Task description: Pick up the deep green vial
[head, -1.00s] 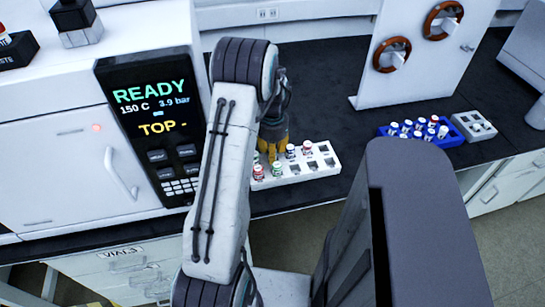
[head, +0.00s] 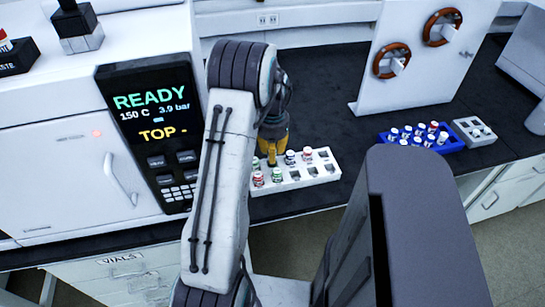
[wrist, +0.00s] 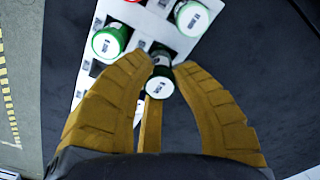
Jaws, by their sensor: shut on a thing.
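A deep green vial (wrist: 160,84) with a pale, labelled cap is between the fingertips of my gripper (wrist: 161,72) in the wrist view. The yellow fingers are shut on it, near the edge of the white rack (wrist: 140,14). I cannot tell whether its base is clear of the rack. In the head view my gripper (head: 271,158) is over the rack's back left part (head: 328,172), and the held vial is hidden. A brighter green vial (wrist: 108,41) and another dark green vial (wrist: 190,17) stand in the rack nearby.
A red vial (head: 257,179) and a green vial (head: 277,175) stand at the rack's front left. Several rack slots to the right are empty. A blue rack (head: 455,143) of vials and a grey rack (head: 470,124) stand at right. A white panel (head: 405,80) stands behind.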

